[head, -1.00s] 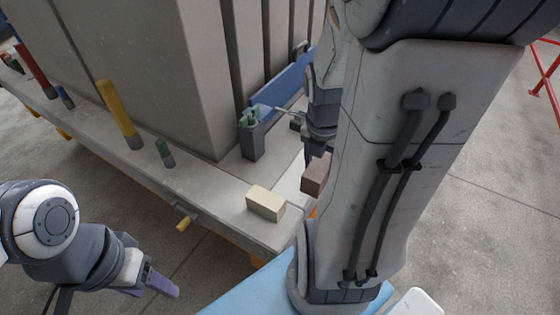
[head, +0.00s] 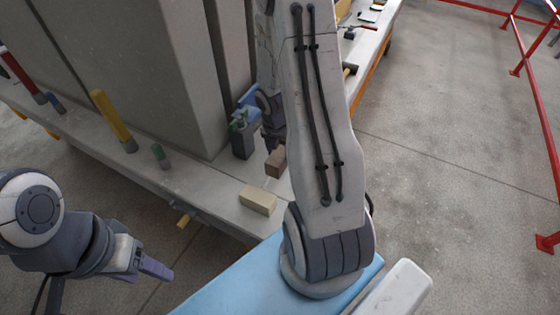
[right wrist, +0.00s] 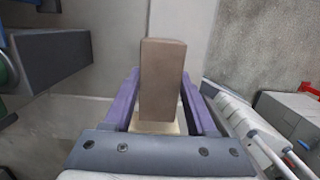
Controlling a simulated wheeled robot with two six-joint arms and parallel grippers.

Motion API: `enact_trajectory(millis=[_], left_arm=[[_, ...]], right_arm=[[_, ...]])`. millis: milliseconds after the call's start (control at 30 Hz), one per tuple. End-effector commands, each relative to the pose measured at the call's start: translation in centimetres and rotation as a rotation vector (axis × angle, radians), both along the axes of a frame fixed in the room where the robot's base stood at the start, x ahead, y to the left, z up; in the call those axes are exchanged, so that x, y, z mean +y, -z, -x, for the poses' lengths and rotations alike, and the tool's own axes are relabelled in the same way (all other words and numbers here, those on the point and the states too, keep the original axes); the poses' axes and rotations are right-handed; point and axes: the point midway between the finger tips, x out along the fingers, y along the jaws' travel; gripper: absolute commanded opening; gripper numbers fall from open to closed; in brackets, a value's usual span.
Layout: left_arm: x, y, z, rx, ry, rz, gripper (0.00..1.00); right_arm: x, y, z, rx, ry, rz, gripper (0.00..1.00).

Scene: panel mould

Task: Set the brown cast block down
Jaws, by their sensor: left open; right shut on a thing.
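The brown cast block (head: 276,162) is held by my right gripper, whose purple fingers (right wrist: 162,105) close on its two sides in the right wrist view. The brown block (right wrist: 162,75) stands lengthwise between those fingers there. In the head view my right arm hides most of the right gripper. A cream block (head: 258,200) lies on the grey table ledge (head: 215,185), just in front of the brown block. I cannot tell how far the brown block is above the ledge. My left gripper (head: 155,270) is open and empty, off the ledge at the lower left.
Tall grey panels (head: 150,70) stand on the table behind the ledge. A dark grey post with a green clamp (head: 242,135) stands close to the brown block. A yellow post (head: 112,118) and a short green peg (head: 160,155) are further left. A red railing (head: 535,110) is at right.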

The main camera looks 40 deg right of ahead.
Motion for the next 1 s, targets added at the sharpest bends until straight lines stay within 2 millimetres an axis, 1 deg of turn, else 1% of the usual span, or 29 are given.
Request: enact_trajectory(millis=[100,233,300,567,667,700,767,800,1000], left_arm=[[0.0,1.3,0.0,0.0,0.0,0.0,0.59],[0.0,2.3,0.0,0.0,0.0,0.0,0.59],[0.0,2.4,0.0,0.0,0.0,0.0,0.59],[0.0,2.3,0.0,0.0,0.0,0.0,0.59],[0.0,2.5,0.0,0.0,0.0,0.0,0.59],[0.0,2.6,0.0,0.0,0.0,0.0,0.59],[0.0,2.5,0.0,0.0,0.0,0.0,0.59],[0.0,2.5,0.0,0.0,0.0,0.0,0.59],[0.0,2.5,0.0,0.0,0.0,0.0,0.59]], right_arm=[[0.0,2.1,0.0,0.003,-0.001,-0.001,0.0],[0.0,3.8,0.0,0.001,0.0,-0.001,0.0],[0.0,4.0,0.0,0.0,0.001,0.0,0.0],[0.0,3.9,0.0,0.0,0.002,0.0,0.0],[0.0,4.2,0.0,0.0,0.001,0.0,0.0],[0.0,4.3,0.0,0.001,0.001,-0.001,0.61],[0.0,4.2,0.0,0.001,0.001,-0.001,0.84],[0.0,4.2,0.0,0.001,0.001,-0.001,0.87],[0.0,4.2,0.0,0.001,0.001,-0.001,0.87]])
